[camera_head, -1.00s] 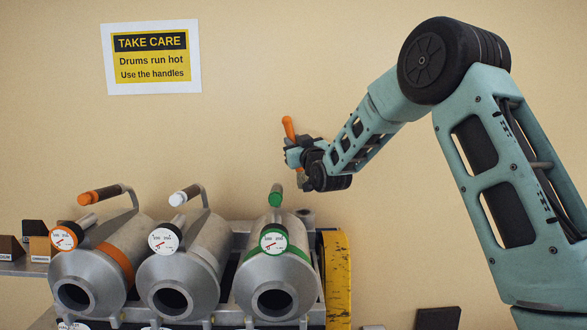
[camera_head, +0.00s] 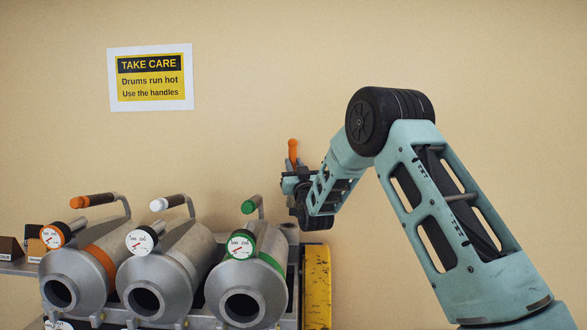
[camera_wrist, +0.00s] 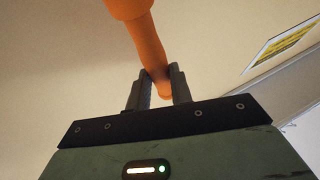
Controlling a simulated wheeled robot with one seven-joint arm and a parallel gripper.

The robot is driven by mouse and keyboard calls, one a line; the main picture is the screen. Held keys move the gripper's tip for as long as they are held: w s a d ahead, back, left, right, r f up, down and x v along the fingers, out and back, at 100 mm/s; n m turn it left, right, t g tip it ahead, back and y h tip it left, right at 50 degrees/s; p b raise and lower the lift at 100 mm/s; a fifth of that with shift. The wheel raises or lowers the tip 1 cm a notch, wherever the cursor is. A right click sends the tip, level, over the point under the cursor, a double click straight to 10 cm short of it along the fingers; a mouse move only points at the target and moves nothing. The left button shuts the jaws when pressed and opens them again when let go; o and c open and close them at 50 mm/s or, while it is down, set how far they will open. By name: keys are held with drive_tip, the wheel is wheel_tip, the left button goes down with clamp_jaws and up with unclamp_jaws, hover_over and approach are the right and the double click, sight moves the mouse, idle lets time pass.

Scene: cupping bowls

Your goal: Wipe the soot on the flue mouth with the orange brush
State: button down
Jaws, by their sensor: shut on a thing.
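The orange brush (camera_head: 292,150) stands nearly upright in my gripper (camera_head: 296,184), its orange handle pointing up. In the wrist view, the two fingers of my gripper (camera_wrist: 158,88) are closed on the orange handle (camera_wrist: 146,42). The brush's lower end is hidden behind my gripper and wrist. A short round metal pipe end (camera_head: 289,228), which looks like the flue mouth, shows behind the green-banded drum, below my gripper. A gap shows between them. I cannot make out soot on it.
Three metal drums stand in a row, with orange (camera_head: 85,275), white-handled (camera_head: 158,285) and green (camera_head: 243,285) markings; their handles stick up. A yellow worn guard (camera_head: 317,285) is at the right end. A warning sign (camera_head: 150,78) hangs on the wall.

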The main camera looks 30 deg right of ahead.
drive_tip(key=shift+f+b, duration=0.2)
drive_tip(key=shift+b, duration=0.2)
wheel_tip(320, 180, down, 4)
drive_tip(key=b, duration=0.5)
drive_tip(key=shift+r, duration=0.2)
drive_tip(key=shift+r+p, duration=0.35)
drive_tip(key=shift+p, duration=0.1)
drive_tip(key=shift+f+b, duration=1.1)
drive_tip(key=shift+b, duration=1.3)
idle(0.7)
drive_tip(key=shift+s+a+b, duration=0.8)
drive_tip(key=shift+s+b, duration=0.1)
drive_tip(key=shift+s, duration=0.2)
drive_tip(key=shift+s, duration=0.1)
